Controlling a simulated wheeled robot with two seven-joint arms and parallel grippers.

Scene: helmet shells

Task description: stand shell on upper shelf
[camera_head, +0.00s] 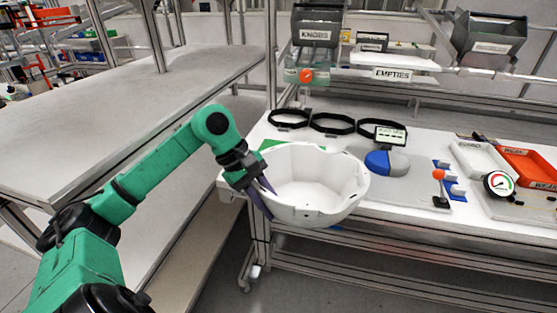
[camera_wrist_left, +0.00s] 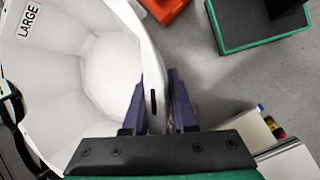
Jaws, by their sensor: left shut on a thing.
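The white helmet shell (camera_head: 314,180) is tilted with its hollow side up, over the front left edge of the workbench in the head view. My left gripper (camera_head: 262,200) is shut on the shell's left rim. In the left wrist view the purple fingers (camera_wrist_left: 160,105) pinch the wall of the shell (camera_wrist_left: 85,70), and a label reading LARGE shows inside it. A grey shelf surface (camera_head: 60,125) lies to the left of the bench; I cannot tell whether it is the upper shelf. My right gripper is not in view.
On the workbench (camera_head: 420,225) are several black rings (camera_head: 332,123), a blue and grey dome (camera_head: 388,162), a gauge (camera_head: 498,183) and a red tray (camera_head: 530,168). An EMPTIES rail (camera_head: 393,74) and a KNOBS bin (camera_head: 314,30) are behind. The grey shelf surface is mostly bare.

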